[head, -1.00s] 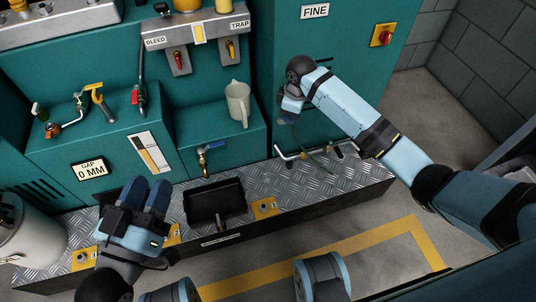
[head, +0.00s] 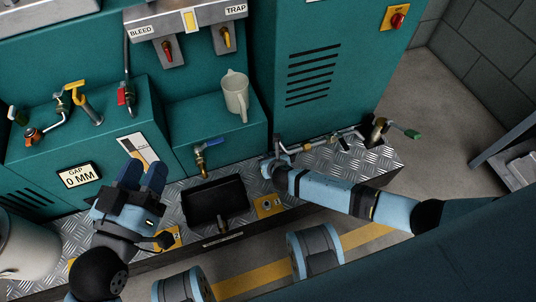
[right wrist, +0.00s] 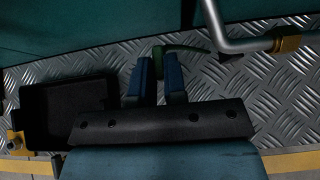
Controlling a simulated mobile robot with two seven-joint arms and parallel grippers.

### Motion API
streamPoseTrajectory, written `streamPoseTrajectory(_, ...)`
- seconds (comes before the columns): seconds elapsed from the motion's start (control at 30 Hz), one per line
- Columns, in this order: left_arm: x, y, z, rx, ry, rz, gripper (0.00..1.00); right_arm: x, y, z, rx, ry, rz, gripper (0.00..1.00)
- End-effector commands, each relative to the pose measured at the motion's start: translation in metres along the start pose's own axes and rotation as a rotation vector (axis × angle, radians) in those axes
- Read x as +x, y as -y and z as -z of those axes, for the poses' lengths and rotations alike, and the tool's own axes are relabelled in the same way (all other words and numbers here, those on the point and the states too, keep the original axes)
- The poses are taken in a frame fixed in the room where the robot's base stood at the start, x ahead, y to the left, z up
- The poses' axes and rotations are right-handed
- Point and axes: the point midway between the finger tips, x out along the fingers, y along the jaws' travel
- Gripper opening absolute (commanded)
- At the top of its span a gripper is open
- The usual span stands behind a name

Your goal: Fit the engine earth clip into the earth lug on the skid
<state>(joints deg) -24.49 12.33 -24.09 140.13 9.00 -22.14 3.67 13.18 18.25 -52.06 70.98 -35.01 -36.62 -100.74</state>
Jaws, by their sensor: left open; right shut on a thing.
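My right gripper (head: 271,166) is low over the skid's chequer plate, beside the drip tray and the cabinet; its fingers are mostly hidden in the head view. In the right wrist view its blue fingers (right wrist: 159,75) are shut on a small dark green piece (right wrist: 158,54), seemingly the earth clip, with a green cable (right wrist: 188,48) running right from it. My left gripper (head: 143,174) is open and empty above the skid's left part.
A metal pipe (head: 318,143) with a green-handled valve (head: 400,130) runs along the cabinet foot. A mug (head: 236,95) stands on the step. Another yellow plate is partly behind my left gripper.

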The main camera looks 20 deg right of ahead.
Motion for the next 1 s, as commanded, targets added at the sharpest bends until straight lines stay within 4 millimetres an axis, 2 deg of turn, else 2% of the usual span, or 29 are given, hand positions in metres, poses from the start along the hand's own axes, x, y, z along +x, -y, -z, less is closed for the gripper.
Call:
streamPoseTrajectory(0.37, -0.001, -0.001, 0.000, -0.005, 0.001, 0.000, 0.43, 0.000, 0.000, 0.000, -0.003, 0.003, -0.006, 0.00)
streamPoseTrajectory(0.6, -0.001, -0.004, 0.018, -0.008, -0.047, 0.006, 0.43, -0.004, -0.001, -0.004, -0.002, 0.001, -0.003, 0.00)
streamPoseTrajectory(0.7, -0.001, 0.000, -0.003, -0.008, -0.010, 0.003, 0.43, 0.007, -0.001, 0.011, -0.001, 0.000, -0.003, 0.00)
streamPoseTrajectory(1.0, 0.000, 0.004, -0.030, 0.000, 0.079, -0.009, 0.43, 0.024, -0.001, 0.034, -0.001, 0.001, -0.003, 0.00)
